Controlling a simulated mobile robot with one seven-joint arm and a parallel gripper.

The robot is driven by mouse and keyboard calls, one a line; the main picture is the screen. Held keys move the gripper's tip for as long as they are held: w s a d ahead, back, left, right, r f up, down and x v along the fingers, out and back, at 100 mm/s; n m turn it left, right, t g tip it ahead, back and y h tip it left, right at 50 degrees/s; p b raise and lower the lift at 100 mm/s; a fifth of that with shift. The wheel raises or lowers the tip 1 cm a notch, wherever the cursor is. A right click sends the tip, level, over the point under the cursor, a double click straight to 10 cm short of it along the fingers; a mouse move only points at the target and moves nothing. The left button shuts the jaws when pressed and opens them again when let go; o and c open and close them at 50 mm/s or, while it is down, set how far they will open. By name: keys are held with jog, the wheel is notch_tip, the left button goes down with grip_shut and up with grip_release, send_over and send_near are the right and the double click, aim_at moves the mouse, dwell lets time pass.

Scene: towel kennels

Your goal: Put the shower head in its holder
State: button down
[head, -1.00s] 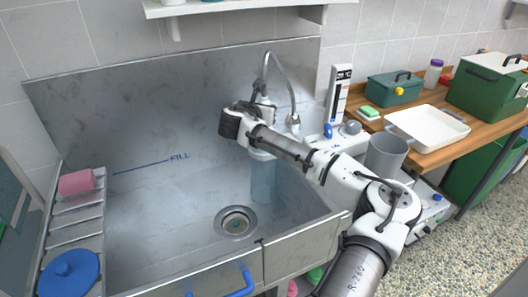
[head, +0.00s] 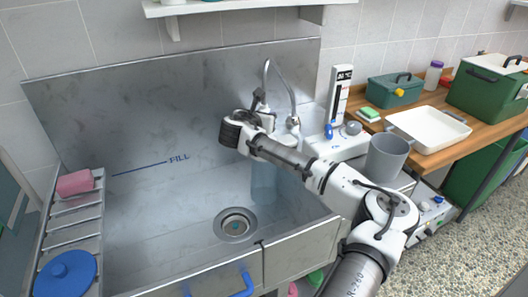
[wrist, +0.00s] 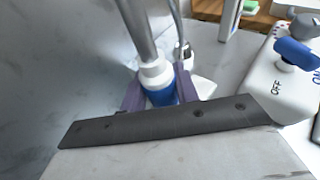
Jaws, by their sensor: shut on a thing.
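My gripper (head: 264,122) is above the right part of the steel sink, near the back wall. In the wrist view its purple fingers (wrist: 160,95) are shut on the shower head (wrist: 158,78), a white and blue piece with a silver tube rising from it. My wrist and arm hide most of the shower head in the head view. Its silver hose (head: 283,75) arches above the gripper and comes down at the sink's back right. A pale blue, see-through column (head: 263,182) stands below the gripper, seemingly water. I cannot clearly make out the holder.
The steel sink (head: 150,220) has a drain (head: 235,225). A white box with a blue lever (wrist: 298,54) marked OFF and ON is at the right. A grey cup (head: 387,157) stands near my forearm. A shelf (head: 230,6) overhangs the back.

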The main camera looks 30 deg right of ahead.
jog(key=shift+f, duration=0.1)
dwell(0.3)
jog(key=shift+f, duration=0.45)
jog(key=shift+f, duration=0.15)
dwell(0.5)
jog(key=c, duration=1)
grip_release()
jog(key=shift+o, duration=0.2)
jog(key=shift+f, duration=0.1)
jog(key=b+v, duration=0.3)
jog(key=v, duration=1.1)
jog(key=shift+b, duration=0.3)
jog(key=shift+w, duration=0.15)
